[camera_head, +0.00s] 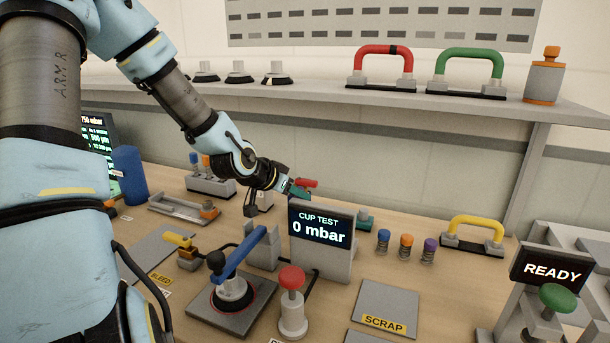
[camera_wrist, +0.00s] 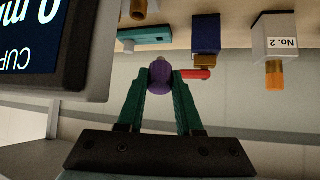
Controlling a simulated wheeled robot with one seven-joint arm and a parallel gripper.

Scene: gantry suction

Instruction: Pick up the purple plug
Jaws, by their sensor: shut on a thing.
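The purple plug (camera_wrist: 160,75) is between the two green fingertips of my gripper (camera_wrist: 161,83) in the wrist view. Both fingers touch its sides, and a pale tip shows at its upper end. In the head view my gripper (camera_head: 299,190) is above the bench, just behind the upper left corner of the CUP TEST display. The plug cannot be made out there.
The CUP TEST display (camera_head: 321,238) stands close by and fills the left of the wrist view. A red handle (camera_wrist: 196,74) appears beside the plug. A plug rack (camera_head: 211,184) is left of my gripper. Blue, orange and purple spring cups (camera_head: 429,251) stand right.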

